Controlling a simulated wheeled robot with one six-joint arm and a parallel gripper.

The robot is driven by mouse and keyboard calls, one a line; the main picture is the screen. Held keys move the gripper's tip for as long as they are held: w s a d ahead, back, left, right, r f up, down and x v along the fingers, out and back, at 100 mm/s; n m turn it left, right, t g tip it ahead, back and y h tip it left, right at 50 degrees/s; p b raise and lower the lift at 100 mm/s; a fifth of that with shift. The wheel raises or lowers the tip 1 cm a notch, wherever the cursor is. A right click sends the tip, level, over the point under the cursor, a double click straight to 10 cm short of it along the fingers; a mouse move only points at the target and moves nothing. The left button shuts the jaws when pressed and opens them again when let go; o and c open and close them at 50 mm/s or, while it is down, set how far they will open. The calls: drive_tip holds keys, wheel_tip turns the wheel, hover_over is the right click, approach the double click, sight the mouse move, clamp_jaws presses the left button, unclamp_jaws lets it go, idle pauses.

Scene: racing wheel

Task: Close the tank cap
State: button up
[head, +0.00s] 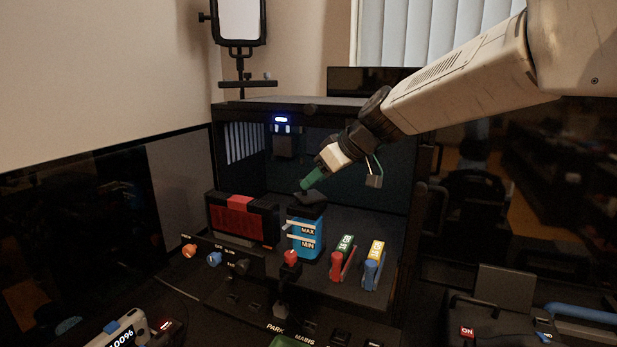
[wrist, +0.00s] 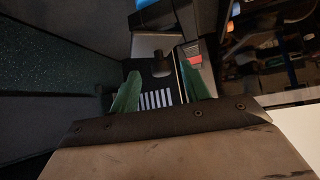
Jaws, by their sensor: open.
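The blue tank (head: 304,243) with MAX and MIN labels stands upright inside a dark open-fronted cabinet. Its black cap (head: 309,201) is at its top; I cannot tell whether it is fully seated. My gripper (head: 307,184), with green fingers, reaches down from the upper right, its tips just above or beside the cap. I cannot tell whether they touch it. In the wrist view, my gripper (wrist: 163,84) has its green fingers spread apart with nothing clearly held between them. A dark rounded piece shows beyond the fingertips there, but I cannot tell if it is the cap.
A black and red box (head: 238,221) stands left of the tank. A red-handled lever (head: 291,258) is in front. Red (head: 342,258) and blue (head: 373,267) labelled handles stand to the right. The cabinet's top and right edge lie close to my arm.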

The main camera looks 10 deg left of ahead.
drive_tip(key=s+d, duration=0.4)
drive_tip(key=d, duration=0.4)
drive_tip(key=shift+s+d, duration=0.35)
drive_tip(key=shift+d, duration=0.05)
